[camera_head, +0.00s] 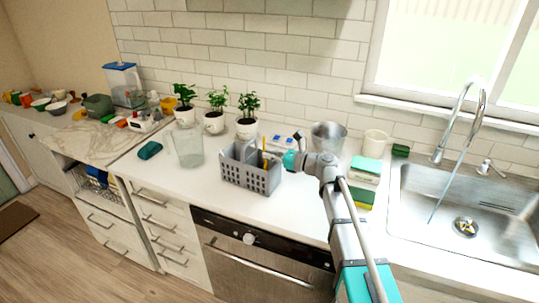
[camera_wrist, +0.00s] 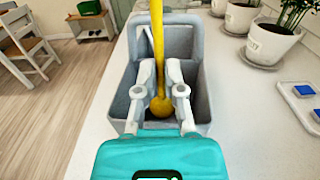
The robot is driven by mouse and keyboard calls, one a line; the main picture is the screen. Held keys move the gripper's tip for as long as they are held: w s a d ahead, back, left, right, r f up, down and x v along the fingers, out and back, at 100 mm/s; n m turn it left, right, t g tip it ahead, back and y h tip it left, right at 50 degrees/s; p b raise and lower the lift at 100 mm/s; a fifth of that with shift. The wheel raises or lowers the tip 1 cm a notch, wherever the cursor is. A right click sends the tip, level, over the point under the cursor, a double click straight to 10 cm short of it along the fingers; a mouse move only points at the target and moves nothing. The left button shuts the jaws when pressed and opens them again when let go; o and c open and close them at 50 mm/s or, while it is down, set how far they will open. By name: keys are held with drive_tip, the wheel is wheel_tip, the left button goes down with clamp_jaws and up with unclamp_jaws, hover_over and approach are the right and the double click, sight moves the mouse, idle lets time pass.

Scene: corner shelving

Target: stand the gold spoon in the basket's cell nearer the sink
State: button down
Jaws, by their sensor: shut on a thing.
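The gold spoon (camera_wrist: 157,35) is held upright, with its round end (camera_wrist: 161,107) low between my fingers and its shaft rising out of the top of the wrist view. My gripper (camera_wrist: 160,76) is shut on it. The grey basket (camera_head: 236,175) stands on the counter; it also shows in the wrist view (camera_wrist: 205,110). The spoon is over or in the basket's near part in the wrist view, the side toward the sink (camera_head: 403,197). I cannot tell how deep its lower end is. In the head view the spoon (camera_head: 264,158) is a thin yellow line beside my gripper (camera_head: 275,162).
A clear pitcher (camera_head: 187,147) stands left of the basket. Potted plants (camera_head: 247,120) line the wall behind. A metal pot (camera_head: 327,137), a cream cup (camera_head: 375,143) and sponges (camera_head: 362,196) stand to the right. The counter's front edge is close to the basket.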

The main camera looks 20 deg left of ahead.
idle(0.3)
drive_tip(key=c, duration=0.7)
unclamp_jaws()
drive_tip(key=shift+o, duration=0.2)
drive_tip(key=d, duration=1.2)
drive_tip(key=shift+s, duration=0.45)
drive_tip(key=shift+s+f, duration=0.1)
